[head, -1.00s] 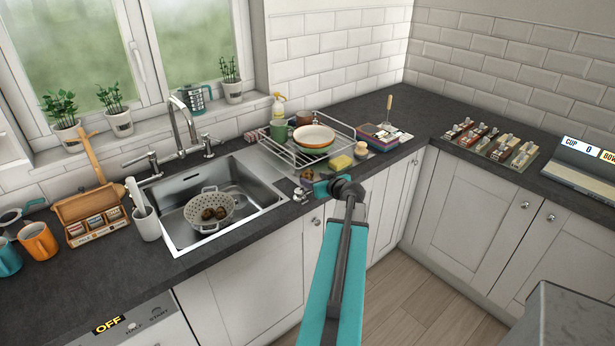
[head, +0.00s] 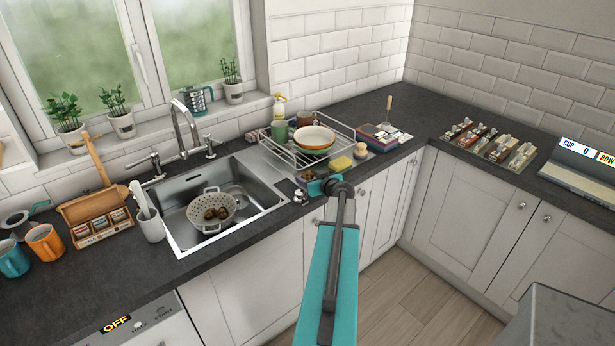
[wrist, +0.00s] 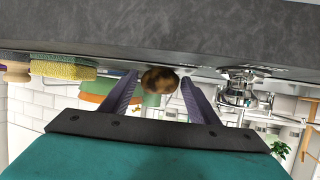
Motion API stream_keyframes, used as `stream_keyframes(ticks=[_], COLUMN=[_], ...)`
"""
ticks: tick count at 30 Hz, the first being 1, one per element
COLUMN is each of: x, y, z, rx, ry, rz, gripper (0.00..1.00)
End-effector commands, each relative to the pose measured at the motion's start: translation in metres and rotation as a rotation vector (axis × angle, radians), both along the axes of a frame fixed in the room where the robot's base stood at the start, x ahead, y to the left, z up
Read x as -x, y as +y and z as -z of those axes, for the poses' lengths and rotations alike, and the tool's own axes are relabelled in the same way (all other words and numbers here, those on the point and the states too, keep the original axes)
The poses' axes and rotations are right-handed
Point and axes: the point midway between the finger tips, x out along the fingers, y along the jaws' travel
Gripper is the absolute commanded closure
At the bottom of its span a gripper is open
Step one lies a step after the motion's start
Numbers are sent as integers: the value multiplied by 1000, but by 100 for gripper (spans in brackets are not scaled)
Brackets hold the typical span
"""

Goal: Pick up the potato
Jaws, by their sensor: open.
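A brown, mottled potato (wrist: 160,80) shows in the wrist view between the two dark fingers of my gripper (wrist: 160,92), toward their tips. The fingers stand apart on either side of it, and I see no firm contact. In the head view a small brown shape, likely this potato (head: 308,175), sits on the worktop between the sink and the yellow sponge. My gripper (head: 310,188) is just in front of it at the counter's front edge; its fingers are mostly hidden there. A colander (head: 228,222) in the sink holds several brown lumps.
A yellow sponge (head: 341,163) and a dish rack (head: 278,156) with a bowl (head: 312,147) are behind. The sink (head: 270,198) lies to the left. Worktop right of the books (head: 378,138) is partly clear.

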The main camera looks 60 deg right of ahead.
Motion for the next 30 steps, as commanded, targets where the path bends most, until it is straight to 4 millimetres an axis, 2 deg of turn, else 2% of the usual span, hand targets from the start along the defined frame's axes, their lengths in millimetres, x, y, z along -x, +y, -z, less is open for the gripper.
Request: stream_keyframes(ticks=[14,20,30], x=[1,1,1], y=[0,0,0], z=[0,0,0], rx=[0,0,0], ry=[0,0,0], rz=[1,1,1], gripper=[45,75,76])
